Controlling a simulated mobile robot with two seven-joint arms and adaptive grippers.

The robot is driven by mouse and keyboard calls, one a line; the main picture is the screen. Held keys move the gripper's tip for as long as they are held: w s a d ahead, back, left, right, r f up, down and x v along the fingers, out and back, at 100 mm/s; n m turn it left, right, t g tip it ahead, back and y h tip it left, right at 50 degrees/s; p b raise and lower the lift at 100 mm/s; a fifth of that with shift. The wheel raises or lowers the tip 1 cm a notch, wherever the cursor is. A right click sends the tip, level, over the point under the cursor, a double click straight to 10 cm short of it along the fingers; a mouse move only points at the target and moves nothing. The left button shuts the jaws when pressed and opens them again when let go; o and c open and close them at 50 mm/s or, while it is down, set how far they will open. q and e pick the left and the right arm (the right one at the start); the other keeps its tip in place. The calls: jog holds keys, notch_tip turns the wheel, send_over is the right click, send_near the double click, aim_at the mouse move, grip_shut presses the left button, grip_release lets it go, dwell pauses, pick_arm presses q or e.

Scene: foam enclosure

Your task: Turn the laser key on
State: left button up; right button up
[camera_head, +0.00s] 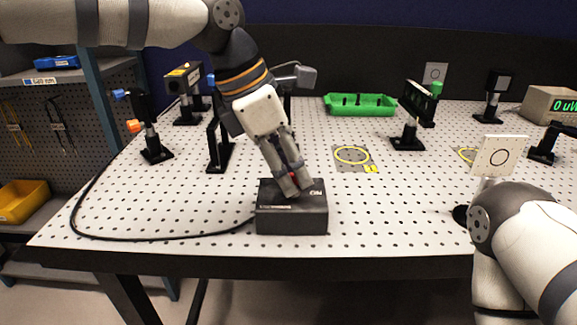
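A dark box (291,219) with a white label and the letters "ON" on its top stands near the front edge of the optical table. My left gripper (294,190) reaches down from above to the top of this box. Its two fingers are close together, with a small red part (294,178) showing between them at the box top. The key itself is mostly hidden by the fingers, so I cannot tell its angle. My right arm (530,240) comes in at the lower right; its gripper is not visible.
A black cable (150,238) runs from the box leftward across the perforated table (380,220). Optic mounts (152,140) stand at the left and back. A green tray (360,104) lies at the back. A white target plate (499,155) stands near my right arm. The table right of the box is clear.

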pick_arm(q)
grip_shut()
jog(key=shift+w+f+m+g, duration=0.1)
jog(key=shift+f+m+g, duration=0.15)
jog(key=shift+m, duration=0.45)
jog(key=shift+r+m+g+b, duration=0.2)
jog(key=shift+m+g+b, duration=0.15)
jog(key=shift+m, duration=0.65)
grip_release()
